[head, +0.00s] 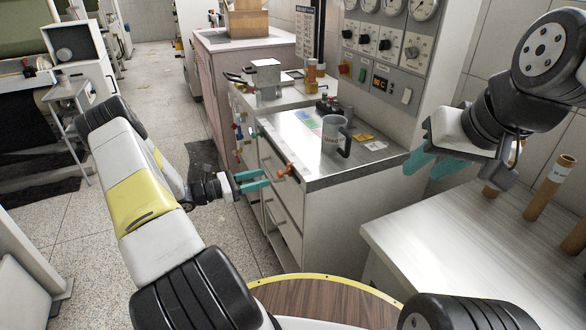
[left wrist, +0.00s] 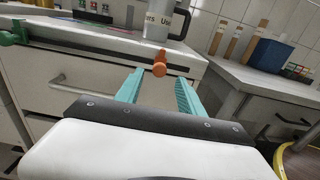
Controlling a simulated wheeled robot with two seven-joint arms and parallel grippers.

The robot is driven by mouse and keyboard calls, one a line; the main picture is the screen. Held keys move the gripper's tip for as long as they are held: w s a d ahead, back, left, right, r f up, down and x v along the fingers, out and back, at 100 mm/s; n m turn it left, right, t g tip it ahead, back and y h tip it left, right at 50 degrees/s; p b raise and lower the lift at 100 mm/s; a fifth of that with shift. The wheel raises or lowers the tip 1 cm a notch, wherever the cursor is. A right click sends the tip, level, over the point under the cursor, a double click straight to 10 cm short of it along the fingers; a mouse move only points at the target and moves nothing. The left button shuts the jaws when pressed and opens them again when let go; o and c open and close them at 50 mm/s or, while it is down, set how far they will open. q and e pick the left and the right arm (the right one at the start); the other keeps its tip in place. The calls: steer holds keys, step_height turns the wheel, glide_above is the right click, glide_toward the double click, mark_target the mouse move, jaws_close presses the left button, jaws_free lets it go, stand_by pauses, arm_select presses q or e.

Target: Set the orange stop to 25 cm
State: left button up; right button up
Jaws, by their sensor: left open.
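In the left wrist view the orange stop (left wrist: 160,63) stands out beyond and between my finger tips. My left gripper (head: 268,179) is open and empty, just left of the stop and apart from it. Its two teal fingers also show in the left wrist view (left wrist: 157,84). I cannot read any centimetre marks on the counter edge. My right gripper (head: 432,163) hangs over the right side, away from the stop; its finger gap is unclear.
A grey mug (head: 335,134) stands on the counter (head: 285,128) behind the stop. Coloured handles, including a green one (left wrist: 12,33), line the counter's left side. A light table (head: 440,225) with cardboard tubes (head: 549,187) stands at the right. Drawers lie below the counter edge.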

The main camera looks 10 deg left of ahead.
mark_target(278, 173)
arm_select(q)
steer(key=shift+x, duration=3.85)
steer(key=shift+c, duration=0.3)
jaws_close()
